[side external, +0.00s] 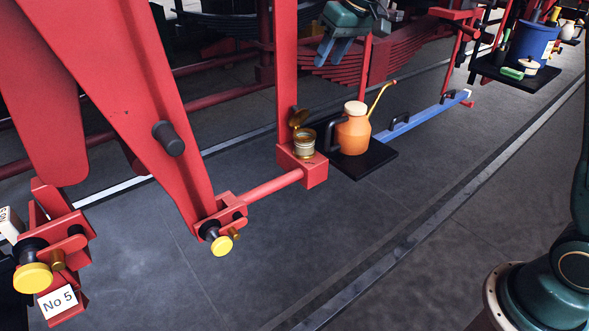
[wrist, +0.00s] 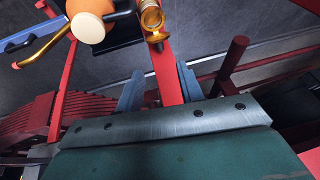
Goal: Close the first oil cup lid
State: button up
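The oil cup (side external: 304,145) is a small pale and brass cup on a red block at the foot of a red post. Its brass lid (side external: 298,118) stands open, tilted up at the cup's back left. In the wrist view the cup (wrist: 151,17) is at top centre, with the lid (wrist: 157,37) just below it. My gripper (side external: 334,52) is above the cup and to its right in the side view, apart from it. Its two blue-grey fingers are spread with nothing between them. In the wrist view the red post shows through the finger gap (wrist: 159,88).
An orange oil can (side external: 353,133) with a long spout stands on a black tray (side external: 377,160) right beside the cup. A blue bar (side external: 425,118) lies beyond it. Red rods and a leaf spring (side external: 340,66) crowd the space behind my gripper. The floor in front is clear.

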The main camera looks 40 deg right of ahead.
aim_at(297, 108)
jog(key=shift+w+d+f, duration=0.1)
jog(key=shift+w+f, duration=0.35)
jog(key=shift+w, duration=0.35)
jog(key=shift+w+d+f, duration=0.1)
jog(key=shift+w+f, duration=0.3)
jog(key=shift+w, duration=0.35)
jog(key=shift+f, duration=0.15)
jog(key=x, duration=1.3)
jog(key=shift+a+f, duration=0.2)
jog(key=shift+f, duration=0.1)
grip_shut()
